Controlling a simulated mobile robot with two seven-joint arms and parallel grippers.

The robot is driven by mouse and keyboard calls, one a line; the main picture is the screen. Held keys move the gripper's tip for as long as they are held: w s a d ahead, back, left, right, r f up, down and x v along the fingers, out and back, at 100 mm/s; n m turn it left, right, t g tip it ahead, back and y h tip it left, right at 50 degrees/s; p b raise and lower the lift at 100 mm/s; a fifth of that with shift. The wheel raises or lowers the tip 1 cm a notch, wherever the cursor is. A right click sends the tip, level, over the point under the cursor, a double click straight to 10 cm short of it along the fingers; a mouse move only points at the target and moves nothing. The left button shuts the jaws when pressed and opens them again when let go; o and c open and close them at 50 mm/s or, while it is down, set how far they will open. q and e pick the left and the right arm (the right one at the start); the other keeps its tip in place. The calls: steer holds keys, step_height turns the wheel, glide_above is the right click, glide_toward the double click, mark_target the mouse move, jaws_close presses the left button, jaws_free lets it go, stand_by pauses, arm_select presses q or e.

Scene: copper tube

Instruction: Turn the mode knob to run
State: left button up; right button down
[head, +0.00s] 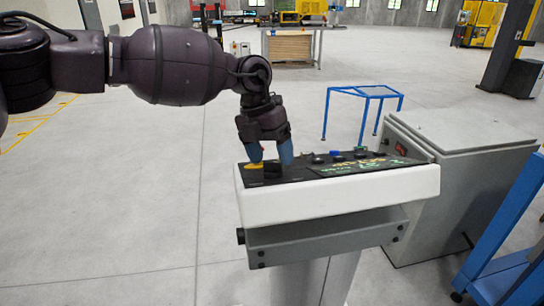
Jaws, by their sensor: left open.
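The control panel (333,203) has a white body with a black sloped top and stands on a grey pedestal. A black knob (272,170) stands up near the left end of its top. My left gripper (271,158) points down over that end with its blue fingertips apart. The knob sits just below and between the fingertips; I cannot tell whether they touch it. A yellow part (253,166) shows by the left fingertip. The knob's pointer and labels are too small to read. My right gripper is not in view.
Several small buttons line the panel's back edge, right of my left gripper. A grey cabinet (460,190) stands close to the panel's right. A blue frame stand (362,92) is behind. Blue framing (510,230) is at the right edge. Floor to the left is clear.

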arm_select(q)
steer(key=shift+x, duration=0.75)
steer(key=c, duration=0.9)
